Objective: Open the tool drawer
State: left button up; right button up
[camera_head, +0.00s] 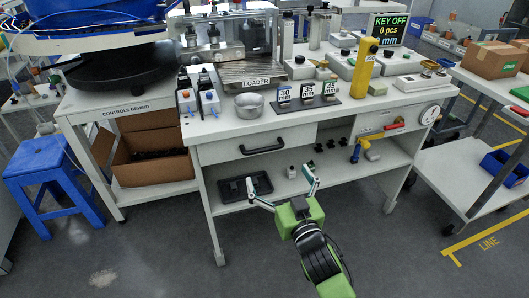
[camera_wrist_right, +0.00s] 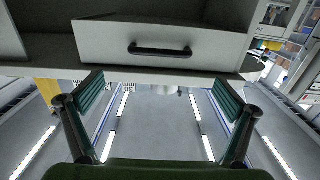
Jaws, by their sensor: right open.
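The tool drawer (camera_head: 215,152) is a pale front under the workbench top with a dark bar handle (camera_head: 262,146). It looks shut, its front about in line with the bench edge. The handle also shows in the wrist view (camera_wrist_right: 160,49), which is upside down. My right gripper (camera_head: 281,182) is open and empty, its two fingers spread wide and pointing at the bench. In the head view it is below the handle, in front of the lower shelf. The handle is ahead of the fingers (camera_wrist_right: 160,98) and nothing touches it. My left gripper is not in view.
A metal bowl (camera_head: 249,105) and number cards (camera_head: 307,92) stand on the bench above the drawer. A black tray (camera_head: 234,188) lies on the lower shelf. A cardboard box (camera_head: 150,161) and blue stool (camera_head: 50,165) are left. The floor before the bench is clear.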

aim_at(265, 149)
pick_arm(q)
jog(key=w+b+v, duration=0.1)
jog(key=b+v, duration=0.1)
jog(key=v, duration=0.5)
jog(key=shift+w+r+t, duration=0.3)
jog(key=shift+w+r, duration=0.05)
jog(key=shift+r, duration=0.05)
pick_arm(e)
jog(key=shift+x, duration=5.95)
jog(key=shift+f, duration=0.15)
jog(key=c, duration=1.3)
